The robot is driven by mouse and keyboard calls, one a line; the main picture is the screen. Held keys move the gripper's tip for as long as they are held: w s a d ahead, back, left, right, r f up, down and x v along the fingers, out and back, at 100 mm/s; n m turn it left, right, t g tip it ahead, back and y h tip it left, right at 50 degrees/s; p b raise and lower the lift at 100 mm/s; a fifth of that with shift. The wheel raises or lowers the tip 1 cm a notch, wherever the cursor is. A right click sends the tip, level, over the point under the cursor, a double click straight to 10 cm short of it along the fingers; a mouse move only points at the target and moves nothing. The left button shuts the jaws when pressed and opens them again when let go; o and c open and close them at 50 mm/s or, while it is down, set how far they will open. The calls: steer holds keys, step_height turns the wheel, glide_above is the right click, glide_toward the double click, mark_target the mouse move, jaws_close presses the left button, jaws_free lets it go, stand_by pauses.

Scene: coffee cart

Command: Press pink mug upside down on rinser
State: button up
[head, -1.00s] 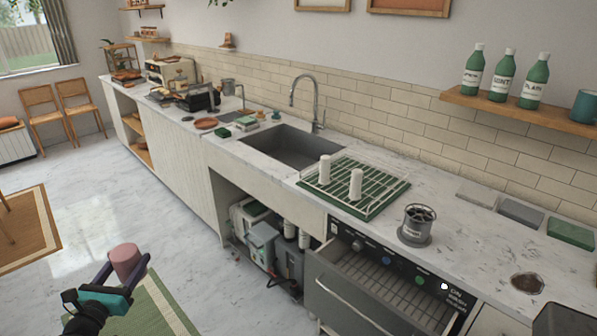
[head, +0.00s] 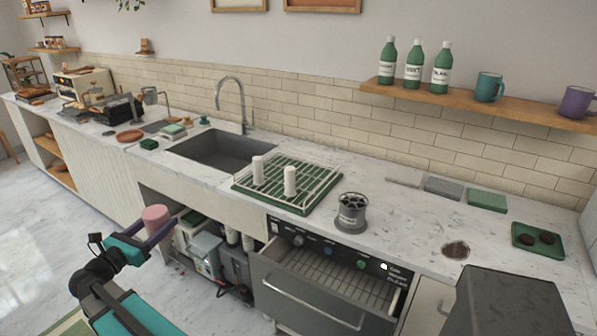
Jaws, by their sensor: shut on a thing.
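The pink mug (head: 156,217) is in my gripper (head: 160,233) at the lower left of the head view. The gripper is shut on it and holds it in the air in front of the counter, below the level of the worktop. Its opening is not visible, so I cannot tell which way up it is. A grey round device with a spoked top, which looks like the rinser (head: 352,214), stands on the counter right of the drying rack. It is well to the right of my gripper, and its top is clear.
The drying rack (head: 322,183) holds two white cylinders. The sink (head: 222,150) with a tall tap is left of it. An open drawer (head: 318,300) juts out below the rinser. A dark box (head: 510,300) stands at the lower right.

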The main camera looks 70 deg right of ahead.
steer(key=s+d+r+m+g+y, duration=0.15)
steer(key=s+d+m+g, duration=0.3)
steer(key=s+d, duration=0.75)
step_height(320, 180, up, 7)
steer(key=m+g+y, duration=0.8)
steer(key=g+y, duration=0.1)
steer(key=g, duration=0.2)
glide_above(354, 200)
steer(key=shift+d+r+p, duration=0.1)
steer(key=shift+p, duration=0.2)
steer(key=shift+f+b, duration=2.1)
steer(key=shift+f, duration=0.3)
steer(key=shift+f, duration=0.95)
